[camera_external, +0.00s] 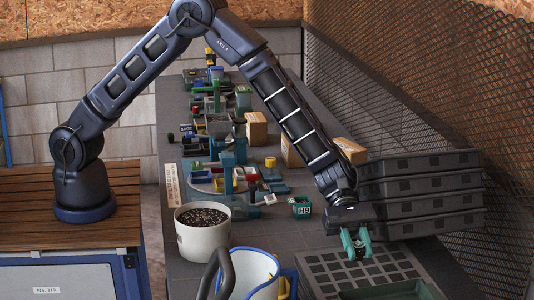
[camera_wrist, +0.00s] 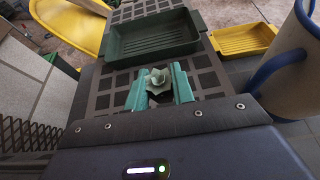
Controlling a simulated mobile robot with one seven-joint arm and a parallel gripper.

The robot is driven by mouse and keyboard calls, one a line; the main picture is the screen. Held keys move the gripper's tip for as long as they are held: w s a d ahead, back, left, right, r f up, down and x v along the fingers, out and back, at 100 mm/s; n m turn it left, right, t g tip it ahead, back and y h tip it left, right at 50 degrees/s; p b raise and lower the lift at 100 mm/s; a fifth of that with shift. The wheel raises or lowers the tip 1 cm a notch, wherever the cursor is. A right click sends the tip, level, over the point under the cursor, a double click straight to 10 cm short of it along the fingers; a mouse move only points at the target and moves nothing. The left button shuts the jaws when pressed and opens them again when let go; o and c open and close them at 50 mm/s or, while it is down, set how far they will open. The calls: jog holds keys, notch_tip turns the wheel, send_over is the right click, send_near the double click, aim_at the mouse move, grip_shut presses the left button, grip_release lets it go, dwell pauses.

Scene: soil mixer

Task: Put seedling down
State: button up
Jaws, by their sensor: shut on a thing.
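My gripper (camera_external: 355,243) points down over the dark slotted tray (camera_external: 326,268) at the front right of the table. In the wrist view its teal fingers (camera_wrist: 158,87) are shut on a pale green seedling (camera_wrist: 157,80) with pointed leaves. In the external view the seedling cannot be made out between the fingers. A shallow green tray (camera_wrist: 152,39) lies on the slotted tray just beyond the fingers; its rim also shows in the external view (camera_external: 390,288). I cannot tell whether the seedling touches the slotted tray.
A stack of dark crates (camera_external: 420,190) stands right of my gripper, near the mesh wall (camera_external: 420,100). A white pot of soil (camera_external: 203,238) and a blue-rimmed white container (camera_external: 250,275) stand to the left. A yellow tray (camera_wrist: 244,40) lies beyond. Small boxes and tools crowd the table's back.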

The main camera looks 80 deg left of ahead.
aim_at(357, 260)
jog(key=shift+f, duration=2)
jog(key=shift+f, duration=0.1)
jog(key=o, duration=1)
jog(key=shift+c, duration=0.2)
